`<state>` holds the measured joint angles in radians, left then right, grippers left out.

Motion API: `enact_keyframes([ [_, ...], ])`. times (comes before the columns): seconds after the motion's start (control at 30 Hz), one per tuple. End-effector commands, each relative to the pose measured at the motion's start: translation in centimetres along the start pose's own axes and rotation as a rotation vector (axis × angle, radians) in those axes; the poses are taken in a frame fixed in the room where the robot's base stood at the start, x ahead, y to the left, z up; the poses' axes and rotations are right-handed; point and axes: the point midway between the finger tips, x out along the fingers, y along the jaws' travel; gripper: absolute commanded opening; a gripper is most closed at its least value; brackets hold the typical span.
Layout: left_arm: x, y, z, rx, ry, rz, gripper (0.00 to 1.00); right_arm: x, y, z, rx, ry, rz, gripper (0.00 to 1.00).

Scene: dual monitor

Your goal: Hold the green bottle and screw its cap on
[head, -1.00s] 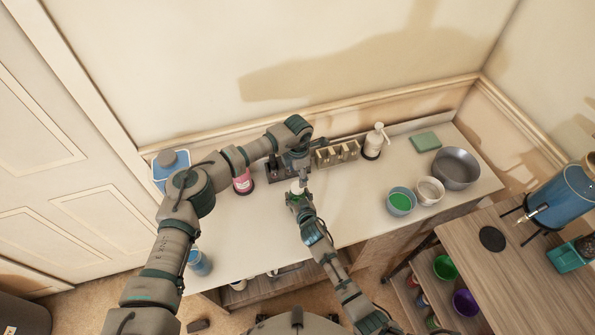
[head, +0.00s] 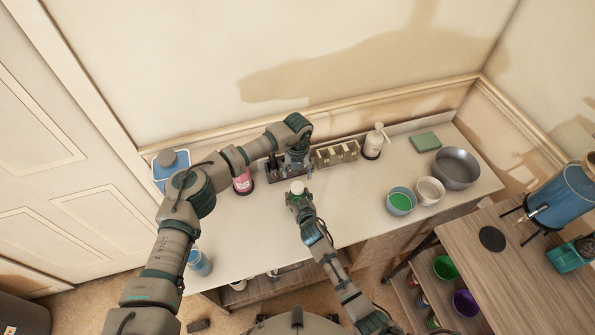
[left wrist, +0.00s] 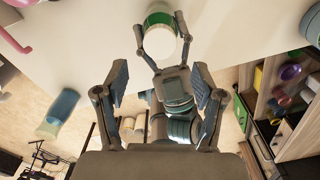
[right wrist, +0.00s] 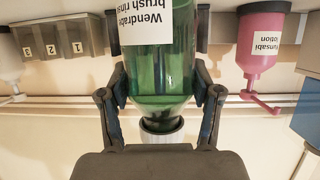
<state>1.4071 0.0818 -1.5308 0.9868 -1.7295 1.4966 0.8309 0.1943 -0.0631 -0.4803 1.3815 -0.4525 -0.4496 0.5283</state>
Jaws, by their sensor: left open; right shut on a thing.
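The green bottle (right wrist: 160,80) with a white label is held by my right gripper (head: 298,197); it fills the middle of the right wrist view. A whitish ribbed cap (right wrist: 161,130) sits at its neck; its white top (head: 298,187) also shows in the head view. My right gripper is shut on the bottle above the counter. My left gripper (head: 295,166) is open and empty, just behind and apart from the cap. In the left wrist view its spread fingers show, with the white cap (left wrist: 158,46) beyond them. How tightly the cap sits cannot be told.
A pink lotion bottle (head: 242,183) stands left of my left gripper. A numbered holder (head: 337,153) and a white pump bottle (head: 374,142) stand along the wall. Bowls (head: 401,201) and a grey basin (head: 456,167) are at right. The counter's (head: 250,235) front left is mostly clear.

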Motion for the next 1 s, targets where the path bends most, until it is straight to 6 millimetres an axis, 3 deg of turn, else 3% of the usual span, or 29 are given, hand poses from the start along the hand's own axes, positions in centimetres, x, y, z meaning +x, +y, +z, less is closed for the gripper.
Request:
enact_keyframes([
  [0.5,7.0,0.0,-0.1,0.001,0.002,0.001,0.69,0.0,0.0,0.2,0.001,-0.004,0.0,0.0],
  [0.93,7.8,0.0,0.0,0.002,0.0,0.0,0.69,0.0,0.0,0.2,0.001,-0.004,0.001,0.0],
  [1.0,7.8,0.0,0.0,0.002,0.0,0.0,0.51,0.0,0.0,0.2,0.001,-0.004,0.001,0.0],
])
